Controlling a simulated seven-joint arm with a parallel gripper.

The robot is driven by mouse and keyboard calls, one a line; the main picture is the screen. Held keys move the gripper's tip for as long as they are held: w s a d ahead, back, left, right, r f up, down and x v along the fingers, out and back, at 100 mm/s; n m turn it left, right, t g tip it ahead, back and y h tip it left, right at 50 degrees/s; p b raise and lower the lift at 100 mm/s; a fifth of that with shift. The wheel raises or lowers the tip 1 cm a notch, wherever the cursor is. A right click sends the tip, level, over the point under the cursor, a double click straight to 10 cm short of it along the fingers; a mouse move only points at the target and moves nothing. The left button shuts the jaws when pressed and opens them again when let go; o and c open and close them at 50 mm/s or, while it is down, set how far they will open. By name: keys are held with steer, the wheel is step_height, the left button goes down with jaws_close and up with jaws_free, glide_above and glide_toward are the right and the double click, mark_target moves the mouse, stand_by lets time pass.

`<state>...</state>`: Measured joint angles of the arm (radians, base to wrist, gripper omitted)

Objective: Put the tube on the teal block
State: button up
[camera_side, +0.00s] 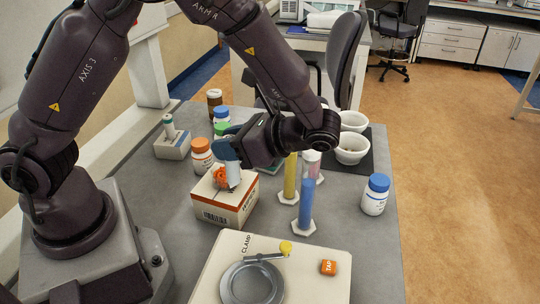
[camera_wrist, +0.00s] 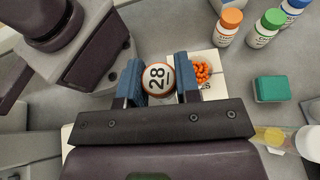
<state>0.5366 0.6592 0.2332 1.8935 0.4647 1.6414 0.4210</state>
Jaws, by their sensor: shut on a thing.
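My gripper (camera_wrist: 160,88) is shut on the tube (camera_wrist: 158,77), whose round white end with an orange rim is marked 28 between the blue fingers. In the side view my gripper (camera_side: 231,152) points down, and the pale lower part of the tube (camera_side: 233,176) hangs below the fingers, upright or nearly so. The tube is at the top of a white and orange box (camera_side: 222,206); I cannot tell whether it touches the box. The teal block (camera_wrist: 271,89) lies on the grey table to the right of my gripper in the wrist view.
Orange beads (camera_wrist: 202,73) sit on the box beside the tube. Orange-capped (camera_wrist: 230,27) and green-capped (camera_wrist: 263,29) bottles stand near the teal block. Yellow (camera_side: 290,178) and blue (camera_side: 306,205) cylinders stand right of the box. A clamp plate (camera_side: 300,270) is in front.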

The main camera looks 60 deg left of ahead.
steer(key=w+a+r+m+t+h, duration=0.2)
steer(key=a+r+m+t+h, duration=0.3)
steer(key=m+t+h, duration=0.8)
steer(key=w+a+r+m+t+h, duration=0.25)
steer(key=a+m+t+h, duration=0.35)
steer(key=m, duration=1.3)
steer(key=shift+m, duration=0.3)
steer(key=shift+w+a+f, duration=0.8)
steer(key=shift+w+f, duration=1.45)
steer(key=shift+f, duration=0.85)
steer(key=shift+w+a+f, duration=0.85)
steer(key=shift+w+f, duration=1.4)
steer(key=shift+f, duration=0.85)
steer(key=shift+w+a+f, duration=0.8)
steer(key=shift+w+f, duration=1.45)
steer(key=shift+f, duration=0.85)
